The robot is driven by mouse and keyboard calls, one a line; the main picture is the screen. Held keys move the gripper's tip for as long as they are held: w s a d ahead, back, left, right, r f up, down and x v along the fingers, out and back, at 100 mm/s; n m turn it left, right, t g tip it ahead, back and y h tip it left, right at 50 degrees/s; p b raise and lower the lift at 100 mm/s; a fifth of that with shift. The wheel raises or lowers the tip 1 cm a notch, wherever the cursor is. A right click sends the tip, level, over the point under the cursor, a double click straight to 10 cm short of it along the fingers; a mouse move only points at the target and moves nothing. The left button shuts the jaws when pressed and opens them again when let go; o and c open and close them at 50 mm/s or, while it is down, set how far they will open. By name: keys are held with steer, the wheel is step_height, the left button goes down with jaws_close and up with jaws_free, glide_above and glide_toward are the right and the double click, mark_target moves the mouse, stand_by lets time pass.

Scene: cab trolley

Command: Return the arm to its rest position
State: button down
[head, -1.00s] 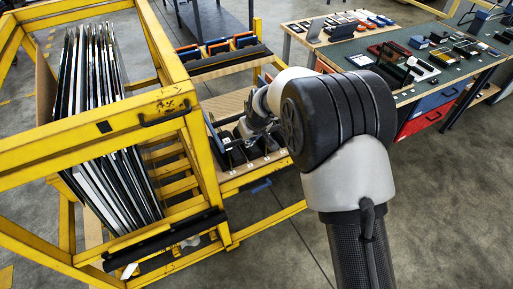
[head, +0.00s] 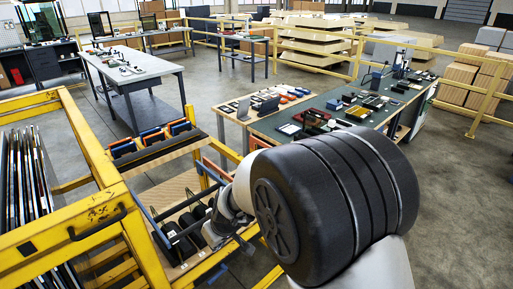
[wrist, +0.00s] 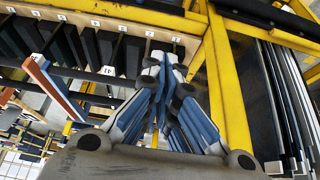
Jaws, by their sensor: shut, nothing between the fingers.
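My arm fills the lower right of the head view, with a large black joint and white links. My gripper (wrist: 168,66) shows in the wrist view with its fingertips together and nothing held between them.
Yellow posts (wrist: 228,85) and upright dark panels (wrist: 275,95) stand right of my gripper in the wrist view. In the head view, a green-topped bench (head: 290,128) with small devices stands beyond my arm. Grey floor (head: 465,190) is open at the right.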

steer(key=s+d+r+m, duration=0.2)
steer(key=s+d+r, duration=0.2)
steer(key=d+r, duration=0.4)
steer(key=s+d+r+m, duration=0.2)
steer(key=s+d+r, duration=0.2)
steer(key=d+r, duration=0.35)
steer(key=s+d+r+m+h, duration=0.1)
steer(key=s+d+m+h, duration=0.1)
steer(key=s+d, duration=0.5)
steer(key=s+d+r+m+t+h, duration=0.1)
steer(key=s+d+r+m, duration=0.1)
steer(key=s+d, duration=0.6)
steer(key=shift+s+m+h, duration=0.4)
steer(key=shift+s+m, duration=0.3)
